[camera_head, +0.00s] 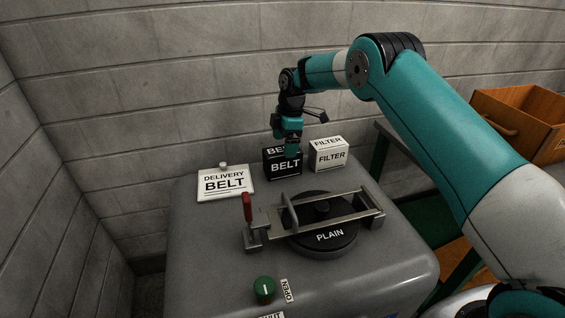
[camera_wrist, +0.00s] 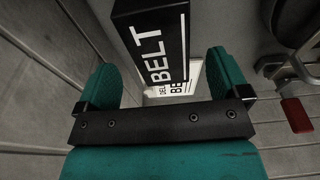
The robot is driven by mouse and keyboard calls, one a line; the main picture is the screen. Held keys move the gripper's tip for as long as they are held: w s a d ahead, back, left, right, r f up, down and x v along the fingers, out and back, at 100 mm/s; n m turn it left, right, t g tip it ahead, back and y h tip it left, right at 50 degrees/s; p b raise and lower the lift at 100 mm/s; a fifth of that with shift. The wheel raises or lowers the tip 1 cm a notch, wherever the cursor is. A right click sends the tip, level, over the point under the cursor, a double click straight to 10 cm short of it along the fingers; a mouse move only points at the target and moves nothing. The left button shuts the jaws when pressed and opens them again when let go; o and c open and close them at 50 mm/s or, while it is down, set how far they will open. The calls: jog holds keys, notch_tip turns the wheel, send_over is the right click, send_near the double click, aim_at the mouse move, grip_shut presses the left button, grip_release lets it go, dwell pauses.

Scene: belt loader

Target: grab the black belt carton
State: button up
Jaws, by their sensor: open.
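The black belt carton (camera_head: 284,169) stands at the back of the grey machine top, with white BELT lettering on its front and top. Part of the carton's top is hidden by my gripper in the head view.
A white FILTER carton (camera_head: 328,155) stands close to the right. A DELIVERY BELT card (camera_head: 225,183) lies left. In front are a metal clamp frame with a red handle (camera_head: 247,207), a black PLAIN disc (camera_head: 326,240) and a green knob (camera_head: 265,290). A wooden box (camera_head: 518,118) sits far right.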

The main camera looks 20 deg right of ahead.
aim_at(282, 150)
jog(key=f, duration=0.2)
jog(key=a+f, duration=0.1)
jog(key=f, duration=0.2)
jog(key=shift+f+p, duration=0.15)
jog(key=shift+p, duration=0.15)
jog(key=c, duration=1)
jog(key=shift+c, duration=1.1)
jog(key=shift+r, duration=0.2)
